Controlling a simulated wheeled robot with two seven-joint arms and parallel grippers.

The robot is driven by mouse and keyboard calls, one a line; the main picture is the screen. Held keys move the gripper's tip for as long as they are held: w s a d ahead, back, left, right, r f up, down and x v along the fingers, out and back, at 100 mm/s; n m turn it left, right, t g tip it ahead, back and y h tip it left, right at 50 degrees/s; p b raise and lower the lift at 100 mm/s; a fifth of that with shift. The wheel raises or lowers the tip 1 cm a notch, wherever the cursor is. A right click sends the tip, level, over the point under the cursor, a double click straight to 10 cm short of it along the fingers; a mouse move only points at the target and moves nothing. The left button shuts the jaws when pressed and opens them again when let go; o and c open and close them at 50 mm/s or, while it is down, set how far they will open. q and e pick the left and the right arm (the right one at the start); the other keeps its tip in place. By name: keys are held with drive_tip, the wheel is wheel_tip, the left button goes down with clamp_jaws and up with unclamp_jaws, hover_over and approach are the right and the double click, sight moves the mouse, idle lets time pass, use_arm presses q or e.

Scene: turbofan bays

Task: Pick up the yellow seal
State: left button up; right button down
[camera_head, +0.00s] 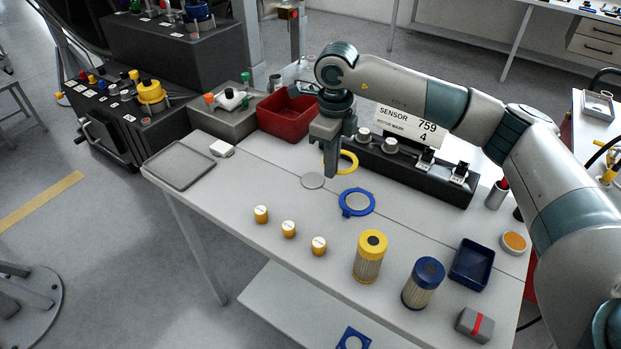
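The yellow seal (354,164) is a thin yellow ring towards the back of the white table, in front of the black sensor block. My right gripper (331,170) points down from above at the ring's left side and hides part of it. One finger shows clearly in front of the ring; the other is mostly hidden. I cannot tell whether the fingers touch the ring or how far apart they are. My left gripper is not in view.
The black block (420,174) and red bin (287,116) stand behind.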

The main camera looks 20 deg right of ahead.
drive_tip(key=d+r, duration=0.1)
drive_tip(key=s+d+r+b, duration=0.1)
drive_tip(key=s+d+r, duration=0.1)
drive_tip(key=d, duration=0.1)
drive_tip(key=shift+s+b, duration=0.25)
drive_tip(key=shift+b, duration=0.05)
drive_tip(key=shift+r, duration=0.15)
